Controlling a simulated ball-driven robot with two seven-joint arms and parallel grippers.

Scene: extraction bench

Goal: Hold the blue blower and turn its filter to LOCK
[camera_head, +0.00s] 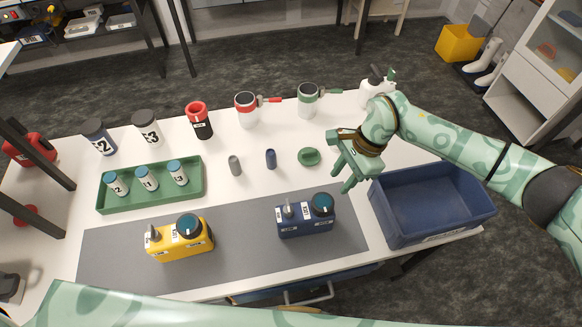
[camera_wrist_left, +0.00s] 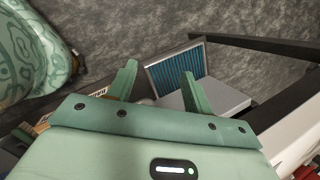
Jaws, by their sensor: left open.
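The blue blower (camera_head: 305,229) stands upright on the right part of the grey mat. Its round filter (camera_head: 322,204), dark with a teal face, sits on top at the right, beside a grey nozzle (camera_head: 288,210). Lettering near the filter is too small to read. My right gripper (camera_head: 340,163) is above the table, behind and to the right of the blue blower, apart from it. Its fingers look spread and empty. My left gripper (camera_wrist_left: 160,85) shows in the left wrist view, open and empty, away from the blower. The head view does not show its fingers.
A yellow blower (camera_head: 180,243) stands on the mat (camera_head: 245,235) at left. A blue bin (camera_head: 432,205) is right of the mat. A green tray (camera_head: 150,192) holds small bottles.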

